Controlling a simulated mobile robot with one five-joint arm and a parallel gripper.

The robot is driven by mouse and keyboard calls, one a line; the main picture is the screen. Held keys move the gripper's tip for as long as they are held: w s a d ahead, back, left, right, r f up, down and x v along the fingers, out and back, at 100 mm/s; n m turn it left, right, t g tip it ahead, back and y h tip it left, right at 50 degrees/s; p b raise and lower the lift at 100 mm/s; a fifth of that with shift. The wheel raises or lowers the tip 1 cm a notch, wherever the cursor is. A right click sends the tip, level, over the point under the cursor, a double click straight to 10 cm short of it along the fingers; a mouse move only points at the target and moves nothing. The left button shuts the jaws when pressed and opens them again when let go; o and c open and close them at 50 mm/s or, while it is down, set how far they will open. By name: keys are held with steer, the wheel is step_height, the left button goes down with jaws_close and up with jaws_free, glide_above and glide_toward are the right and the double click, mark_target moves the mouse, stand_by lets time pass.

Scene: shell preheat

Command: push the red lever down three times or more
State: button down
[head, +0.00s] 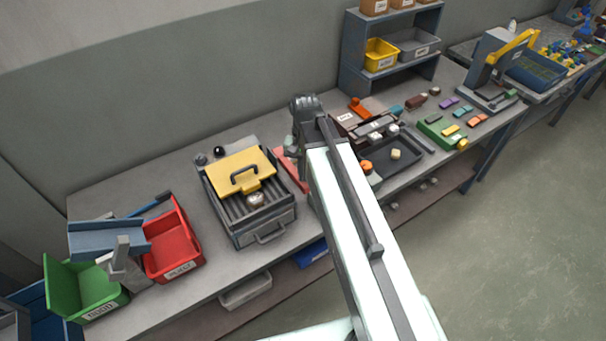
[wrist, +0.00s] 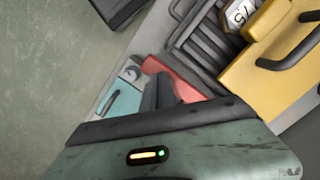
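A red flat piece (head: 287,165), which looks like the red lever, lies just right of the grill, partly hidden behind my arm in the head view. In the wrist view the red piece (wrist: 187,82) shows just beyond and beside my dark fingertips. My gripper (wrist: 160,82) has its two fingers close together, with nothing seen between them. It is over or near the red piece; I cannot tell whether they touch. In the head view my arm hides most of the gripper.
The grill (head: 265,213) with a yellow lid (head: 235,172) stands left of the red piece. A red bin (head: 172,245) and green bin (head: 85,290) are farther left. A dark tray (head: 405,152) stands right of my arm. A shelf (head: 357,50) is behind.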

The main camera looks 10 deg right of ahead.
steer(key=w, duration=0.2)
steer(key=w+d+r+p, duration=0.1)
steer(key=shift+d, duration=0.1)
step_height(320, 180, up, 8)
steer(key=p, duration=0.7)
steer(key=shift+w+d+f+p, duration=0.15)
steer(key=shift+w+p, duration=0.15)
steer(key=shift+p, duration=0.05)
steer(key=shift+f, duration=0.1)
